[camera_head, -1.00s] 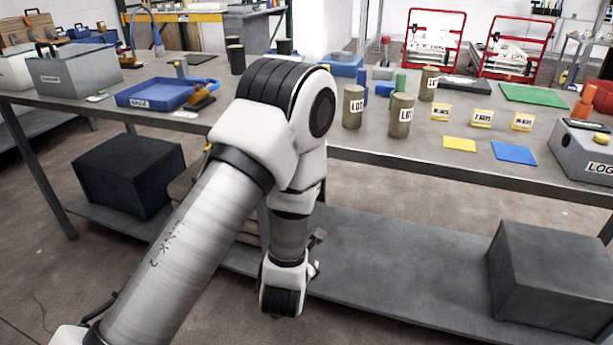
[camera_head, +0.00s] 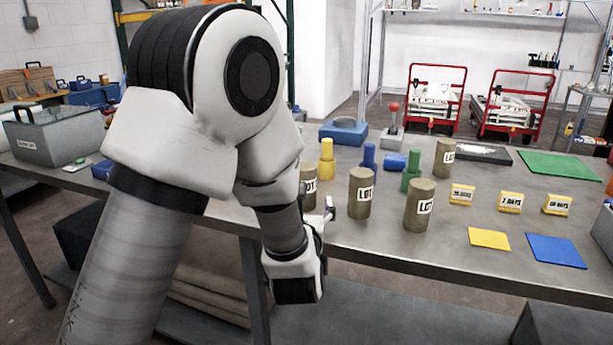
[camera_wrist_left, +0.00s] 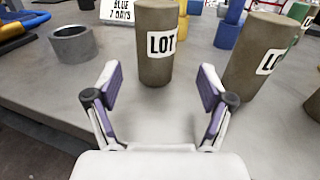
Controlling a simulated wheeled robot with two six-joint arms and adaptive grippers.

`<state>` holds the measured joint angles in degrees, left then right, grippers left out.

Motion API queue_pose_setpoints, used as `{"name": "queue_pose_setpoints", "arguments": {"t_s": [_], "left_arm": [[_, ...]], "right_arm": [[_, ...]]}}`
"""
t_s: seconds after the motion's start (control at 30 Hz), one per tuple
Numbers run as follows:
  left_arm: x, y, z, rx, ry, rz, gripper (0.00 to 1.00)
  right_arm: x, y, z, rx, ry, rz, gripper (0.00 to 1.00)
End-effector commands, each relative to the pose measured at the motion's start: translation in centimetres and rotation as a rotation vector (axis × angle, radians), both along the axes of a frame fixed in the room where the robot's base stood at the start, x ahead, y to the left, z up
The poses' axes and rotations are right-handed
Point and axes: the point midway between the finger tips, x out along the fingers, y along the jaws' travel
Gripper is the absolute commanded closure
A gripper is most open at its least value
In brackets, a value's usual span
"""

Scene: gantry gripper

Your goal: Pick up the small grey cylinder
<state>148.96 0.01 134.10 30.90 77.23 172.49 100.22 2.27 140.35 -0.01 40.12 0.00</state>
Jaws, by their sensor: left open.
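Several grey-brown cylinders with white LOT labels stand upright on the table. In the head view, one (camera_head: 360,192) is in the middle, one (camera_head: 418,205) is to its right, one (camera_head: 445,158) is farther back, and one (camera_head: 308,180) is partly hidden by my left arm. My left gripper (camera_head: 327,212) is at the table's front edge, mostly hidden by its wrist. In the left wrist view it (camera_wrist_left: 160,85) is open and empty, facing a LOT cylinder (camera_wrist_left: 155,50) just beyond the fingertips. Another LOT cylinder (camera_wrist_left: 252,55) leans in view at right. My right gripper is not in view.
A grey hollow ring (camera_wrist_left: 73,45) is left of the facing cylinder. Yellow (camera_head: 327,160), blue (camera_head: 369,157) and green (camera_head: 411,170) pieces stand behind. Yellow labelled blocks (camera_head: 510,202) and flat yellow (camera_head: 489,239) and blue (camera_head: 556,251) plates lie at right. The table's front edge is close.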

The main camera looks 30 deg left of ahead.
Motion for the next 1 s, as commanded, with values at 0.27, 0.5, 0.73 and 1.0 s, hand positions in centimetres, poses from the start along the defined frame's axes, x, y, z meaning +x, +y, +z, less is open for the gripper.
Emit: {"name": "queue_pose_setpoints", "arguments": {"t_s": [0.27,0.5,0.73,1.0], "left_arm": [[1.8,1.3,0.6,-0.001,0.003,0.003,0.19],[5.0,3.5,0.4,-0.002,0.000,0.004,0.19],[5.9,4.0,0.2,0.000,0.001,0.001,0.19],[5.9,3.9,0.2,0.000,0.001,0.002,0.90]], "right_arm": [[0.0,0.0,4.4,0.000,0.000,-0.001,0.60],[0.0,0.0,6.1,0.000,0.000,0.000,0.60],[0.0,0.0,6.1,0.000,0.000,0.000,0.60],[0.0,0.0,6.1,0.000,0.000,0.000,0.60]]}}
